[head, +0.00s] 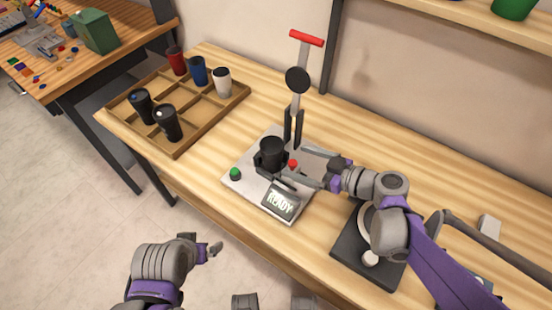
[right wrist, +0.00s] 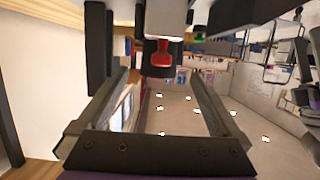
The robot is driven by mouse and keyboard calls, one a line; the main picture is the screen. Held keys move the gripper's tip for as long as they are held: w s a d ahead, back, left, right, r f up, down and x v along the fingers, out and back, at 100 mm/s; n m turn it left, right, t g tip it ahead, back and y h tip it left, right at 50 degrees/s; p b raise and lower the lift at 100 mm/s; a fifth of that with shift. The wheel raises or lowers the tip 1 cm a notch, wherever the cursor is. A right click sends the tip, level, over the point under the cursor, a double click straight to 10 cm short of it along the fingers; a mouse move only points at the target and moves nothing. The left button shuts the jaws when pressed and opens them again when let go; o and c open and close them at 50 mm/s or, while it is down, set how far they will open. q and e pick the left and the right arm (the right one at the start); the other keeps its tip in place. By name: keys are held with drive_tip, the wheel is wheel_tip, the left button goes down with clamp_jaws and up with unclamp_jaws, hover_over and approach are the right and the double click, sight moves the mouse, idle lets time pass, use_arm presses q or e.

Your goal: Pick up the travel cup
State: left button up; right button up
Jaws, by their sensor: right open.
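A black travel cup (head: 271,150) stands upright on the grey plate of the laser marker (head: 246,188), below its column. My right gripper (head: 288,161) is open, its two fingers spread at the right side of the cup. The near finger overlaps the cup's lower front, and I cannot tell whether it touches. In the right wrist view the open fingers (right wrist: 165,88) frame a red button (right wrist: 161,54) in front of a dark shape. My left gripper (head: 208,249) is low, off the table's front edge; its jaw opening is unclear.
A wooden divided tray (head: 205,104) at the left holds several cups. The marker has a red-handled lever (head: 306,38), a green button (head: 235,174) and a READY screen (head: 281,202). A dark device (head: 350,255) sits under my right arm. The table behind the marker is clear.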

sight(281, 156)
drive_tip(key=x, duration=0.4)
drive_tip(key=shift+a, duration=0.2)
drive_tip(key=x, duration=0.5)
drive_tip(key=shift+w+r+b, duration=0.15)
drive_tip(key=shift+w+b, duration=0.05)
drive_tip(key=shift+b, duration=0.2)
drive_tip(key=c, duration=0.7)
